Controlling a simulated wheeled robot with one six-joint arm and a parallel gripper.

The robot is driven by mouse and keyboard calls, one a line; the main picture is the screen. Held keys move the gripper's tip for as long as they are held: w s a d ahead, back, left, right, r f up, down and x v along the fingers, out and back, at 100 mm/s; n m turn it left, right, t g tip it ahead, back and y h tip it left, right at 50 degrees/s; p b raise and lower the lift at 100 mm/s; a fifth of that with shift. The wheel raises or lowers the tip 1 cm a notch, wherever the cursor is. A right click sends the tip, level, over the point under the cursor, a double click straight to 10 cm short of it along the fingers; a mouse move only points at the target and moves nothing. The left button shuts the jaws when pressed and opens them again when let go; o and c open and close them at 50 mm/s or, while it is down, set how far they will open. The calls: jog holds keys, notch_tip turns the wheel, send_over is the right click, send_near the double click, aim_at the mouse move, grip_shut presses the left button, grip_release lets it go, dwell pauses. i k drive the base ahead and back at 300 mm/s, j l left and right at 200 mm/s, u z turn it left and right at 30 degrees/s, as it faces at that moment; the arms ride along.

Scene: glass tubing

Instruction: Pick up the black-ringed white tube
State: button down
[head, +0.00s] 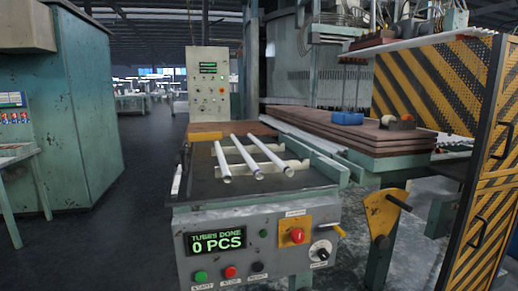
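Three white tubes lie side by side on the machine's top: a left tube (221,160), a middle tube (244,156) and a right tube (269,155). They point toward me, with their near ends over the dark tray (205,190). The middle tube has a dark bluish mark near its close end. The picture is too small to tell for sure which tube has a black ring. Pale supports (292,165) show under the tubes. My gripper is not in view.
The machine's front panel (220,270) has buttons, a red emergency stop (297,235) and a display reading "TUBES DONE 0 PCS". Stacked brown boards (370,135) carry a blue box (347,118). A yellow-black striped guard (430,85) stands right. Floor (95,245) at left is clear.

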aim_at(287, 171)
jog(key=i+l, duration=0.1)
jog(key=i, duration=0.55)
jog(key=i+l+u, duration=0.1)
jog(key=i, duration=0.55)
jog(key=i+l, duration=0.2)
jog(key=i, duration=0.45)
